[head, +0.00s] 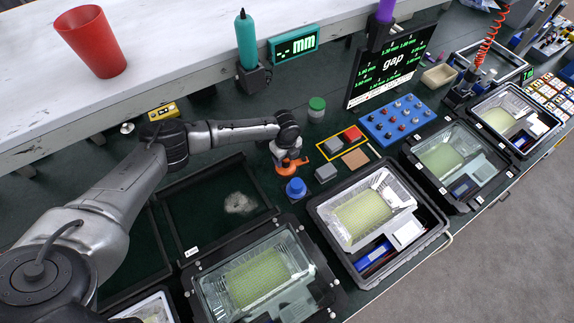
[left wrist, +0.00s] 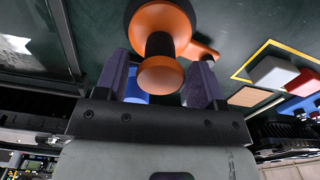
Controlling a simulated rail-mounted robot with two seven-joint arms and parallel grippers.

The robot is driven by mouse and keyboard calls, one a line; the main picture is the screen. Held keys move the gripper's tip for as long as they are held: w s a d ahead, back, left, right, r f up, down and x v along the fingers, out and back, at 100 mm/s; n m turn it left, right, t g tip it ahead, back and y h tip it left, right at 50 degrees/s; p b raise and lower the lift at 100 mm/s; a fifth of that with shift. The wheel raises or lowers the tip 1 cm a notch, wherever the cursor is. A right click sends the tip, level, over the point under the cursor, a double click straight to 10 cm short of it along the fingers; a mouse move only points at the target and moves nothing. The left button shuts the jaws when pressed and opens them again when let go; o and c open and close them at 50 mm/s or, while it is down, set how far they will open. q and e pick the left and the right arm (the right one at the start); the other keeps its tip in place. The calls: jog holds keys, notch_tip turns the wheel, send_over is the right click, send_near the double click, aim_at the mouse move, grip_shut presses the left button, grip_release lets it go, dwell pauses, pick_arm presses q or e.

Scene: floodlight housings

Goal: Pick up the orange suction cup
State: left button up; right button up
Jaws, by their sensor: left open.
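The orange suction cup (head: 284,168), orange with black parts, stands on the dark green bench directly below my left gripper (head: 288,150). In the left wrist view the cup (left wrist: 160,75) shows a round orange knob on a black stem, with a wider orange and black part beyond. It lies between the two dark fingers of my left gripper (left wrist: 158,78), which are open, with the knob between them. I cannot tell whether either finger touches it. My right gripper is not in view.
A blue knobbed object (head: 296,188) stands close in front of the cup. A grey block (head: 326,173) and a green-lidded jar (head: 317,107) are nearby. An open floodlight housing (head: 319,207) lies to the right, and a black-framed tray (head: 186,231) to the left.

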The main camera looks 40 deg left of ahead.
pick_arm(q)
jog(key=shift+f, duration=1.75)
jog(key=shift+r, duration=0.1)
grip_shut()
